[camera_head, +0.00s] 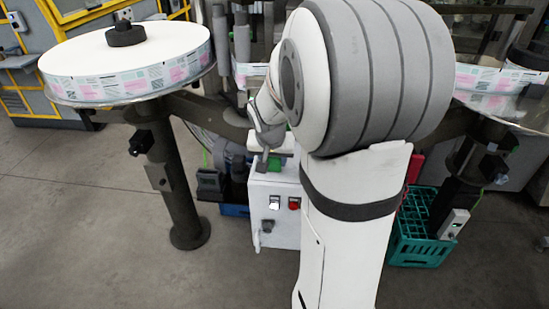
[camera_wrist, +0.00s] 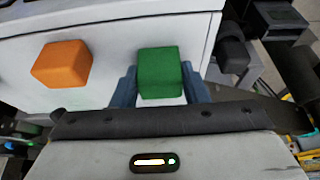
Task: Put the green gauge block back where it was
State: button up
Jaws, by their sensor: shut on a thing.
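The green gauge block (camera_wrist: 160,72) is between the two blue-grey fingers of my gripper (camera_wrist: 158,84) in the wrist view. My gripper is shut on it. The block is over the white top of the control cabinet; I cannot tell whether it touches that surface. An orange block (camera_wrist: 62,64) sits on the white surface to the left, apart from the fingers. In the head view my gripper (camera_head: 268,138) is low over the top of the white cabinet (camera_head: 272,215), partly hidden behind my arm. The orange block cannot be made out there.
A large label reel (camera_head: 125,60) on a round table stands at the left, with a second reel (camera_head: 490,85) at the right. A teal crate (camera_head: 415,245) is on the floor right of the cabinet. Dark machine parts (camera_wrist: 232,55) lie right of the cabinet top. Floor at the left front is clear.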

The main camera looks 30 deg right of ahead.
jog(key=o, duration=1.1)
jog(key=shift+r, duration=0.45)
jog(key=v, duration=1.1)
jog(key=s+a+f+n, duration=0.2)
jog(key=s+a, duration=0.1)
jog(key=s, duration=0.2)
jog(key=s+a+f+n+y, duration=0.1)
jog(key=s+a+f+n, duration=0.1)
jog(key=s+a, duration=0.2)
jog(key=s+a+f+n+g+y, duration=0.1)
jog(key=s+a+f+n, duration=0.1)
jog(key=s, duration=0.4)
jog(key=shift+s+a+n, duration=0.15)
jog(key=shift+a+n, duration=0.1)
jog(key=shift+a, duration=0.35)
jog(key=shift+s+a+n, duration=0.15)
jog(key=shift+a+n, duration=0.1)
jog(key=shift+a, duration=0.35)
